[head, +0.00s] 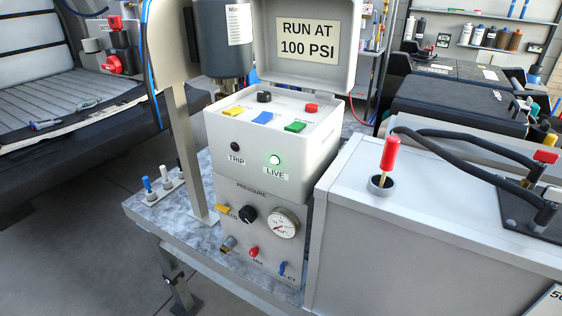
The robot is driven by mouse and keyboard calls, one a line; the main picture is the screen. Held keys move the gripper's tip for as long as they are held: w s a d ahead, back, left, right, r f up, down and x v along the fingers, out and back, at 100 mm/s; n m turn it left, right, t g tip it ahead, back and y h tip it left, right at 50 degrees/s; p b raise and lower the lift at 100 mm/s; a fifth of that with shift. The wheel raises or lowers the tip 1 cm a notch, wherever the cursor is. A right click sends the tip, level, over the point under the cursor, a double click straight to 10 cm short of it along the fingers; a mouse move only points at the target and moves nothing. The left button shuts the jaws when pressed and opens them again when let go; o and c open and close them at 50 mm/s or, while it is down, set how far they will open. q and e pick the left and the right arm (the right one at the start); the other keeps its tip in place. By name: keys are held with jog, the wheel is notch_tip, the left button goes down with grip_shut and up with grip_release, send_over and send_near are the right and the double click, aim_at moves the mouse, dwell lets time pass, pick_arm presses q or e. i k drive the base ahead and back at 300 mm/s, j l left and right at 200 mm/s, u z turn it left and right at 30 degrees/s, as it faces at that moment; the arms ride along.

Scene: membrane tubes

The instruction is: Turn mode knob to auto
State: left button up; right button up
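A white control box (257,142) stands open on the bench, its lid raised with a sign reading "RUN AT 100 PSI". On its top panel are a black knob (264,97), a red knob (311,108), and yellow, blue and green blocks. A second black knob (248,215) with a pale mark is on the lower front panel under "PRESSURE", left of a round gauge (283,223). No label I can read says mode or auto, so I cannot tell which knob is the mode knob. Neither gripper is in view.
The green lamp (275,160) above "LIVE" is lit; the lamp (235,147) above "TRIP" is dark. Yellow, brass, red and blue fittings sit low on the panel. A grey cabinet (430,215) with a red-handled lever (389,155) stands right. A post (187,150) stands left.

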aim_at(263, 97)
jog(key=i+j+z, duration=0.4)
jog(key=j+z, duration=0.2)
jog(key=i+j+z, duration=0.15)
jog(key=j+z, duration=0.2)
jog(key=j, duration=0.15)
